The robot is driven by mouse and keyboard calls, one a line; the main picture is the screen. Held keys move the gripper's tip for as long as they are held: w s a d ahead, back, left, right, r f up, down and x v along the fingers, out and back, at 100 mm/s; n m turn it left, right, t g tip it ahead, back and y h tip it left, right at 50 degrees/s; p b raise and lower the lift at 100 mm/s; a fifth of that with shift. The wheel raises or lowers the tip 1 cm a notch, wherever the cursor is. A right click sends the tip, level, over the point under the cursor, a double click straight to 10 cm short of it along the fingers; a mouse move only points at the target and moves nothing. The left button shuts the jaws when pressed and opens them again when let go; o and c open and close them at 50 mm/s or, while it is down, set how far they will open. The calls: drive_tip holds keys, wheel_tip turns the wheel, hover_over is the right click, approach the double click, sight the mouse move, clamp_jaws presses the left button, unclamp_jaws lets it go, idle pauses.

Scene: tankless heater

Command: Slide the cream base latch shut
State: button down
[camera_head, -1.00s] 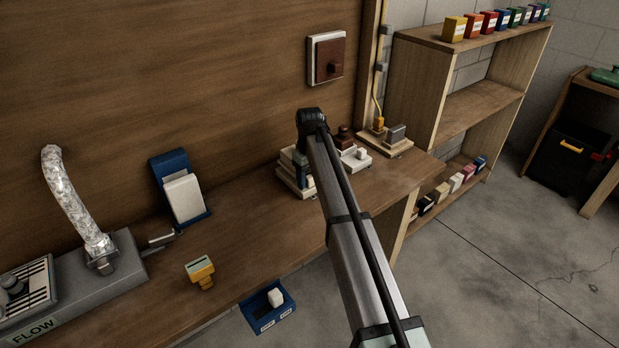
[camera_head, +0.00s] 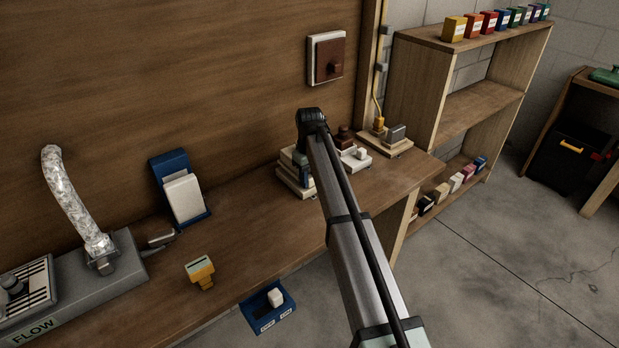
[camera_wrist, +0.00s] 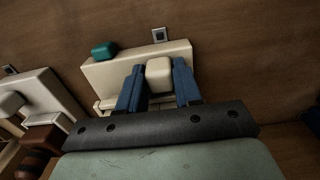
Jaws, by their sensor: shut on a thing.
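In the wrist view a cream base (camera_wrist: 115,72) lies on the brown wooden surface, with a teal block (camera_wrist: 104,50) near one end. A small cream latch block (camera_wrist: 159,78) stands on this base. My gripper (camera_wrist: 158,70) has its two blue fingers shut on the latch block, one on each side. In the head view the cream base (camera_head: 290,181) sits at the back of the bench. My gripper (camera_head: 301,166) reaches down to it there. My arm hides much of the base, and the latch cannot be made out in that view.
Close by stands a second cream unit (camera_wrist: 42,90) with a cream knob and a brown part. A wooden block with a grey box (camera_head: 396,134) is farther right.

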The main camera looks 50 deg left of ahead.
drive_tip(key=shift+w, duration=1.8)
drive_tip(key=c, duration=0.8)
unclamp_jaws()
drive_tip(key=shift+c, duration=0.2)
wheel_tip(320, 180, up, 14)
drive_tip(key=shift+d+f, duration=0.1)
drive_tip(key=shift+f, duration=0.05)
